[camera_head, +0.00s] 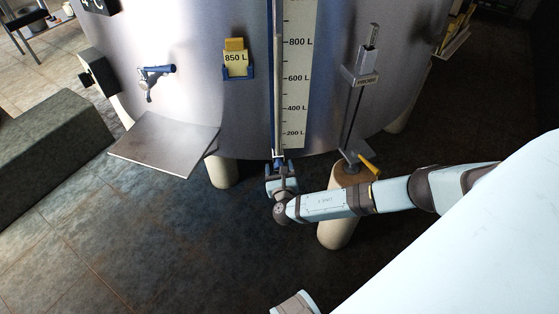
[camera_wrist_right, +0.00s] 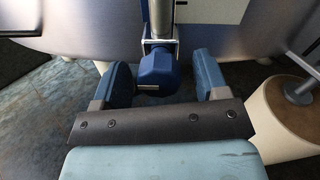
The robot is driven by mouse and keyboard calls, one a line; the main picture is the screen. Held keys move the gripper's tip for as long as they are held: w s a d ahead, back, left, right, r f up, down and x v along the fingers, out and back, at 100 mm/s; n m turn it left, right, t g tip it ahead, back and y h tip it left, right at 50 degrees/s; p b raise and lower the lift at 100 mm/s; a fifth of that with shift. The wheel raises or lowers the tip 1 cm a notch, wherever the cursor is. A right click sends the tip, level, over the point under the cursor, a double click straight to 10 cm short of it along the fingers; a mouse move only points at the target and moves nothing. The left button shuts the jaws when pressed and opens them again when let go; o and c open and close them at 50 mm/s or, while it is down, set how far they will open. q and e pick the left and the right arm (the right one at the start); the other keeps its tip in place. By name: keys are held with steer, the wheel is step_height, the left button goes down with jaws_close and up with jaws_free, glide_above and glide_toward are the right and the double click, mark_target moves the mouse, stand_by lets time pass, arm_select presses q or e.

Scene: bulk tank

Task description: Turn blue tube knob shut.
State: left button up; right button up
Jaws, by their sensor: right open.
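The blue tube knob (camera_wrist_right: 157,70) sits at the bottom end of the upright level tube, below the scale on the steel tank. In the right wrist view my right gripper (camera_wrist_right: 163,78) is open, with one finger on each side of the knob. Gaps show between the knob and both fingers, the wider one on the right. In the head view my right gripper (camera_head: 281,171) is at the foot of the tube (camera_head: 279,100) and hides most of the knob.
The steel tank (camera_head: 190,35) stands on pale legs (camera_head: 223,171). A probe rod (camera_head: 354,115) with a yellow lever (camera_head: 369,162) is right of the tube. A blue-handled tap (camera_head: 157,72), a yellow 850 L card (camera_head: 236,58) and a sloping metal plate (camera_head: 165,144) are left. Floor in front is clear.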

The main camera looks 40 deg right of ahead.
steer(key=c, duration=0.9)
arm_select(q)
steer(key=shift+a+f, duration=0.2)
steer(key=shift+a, duration=0.1)
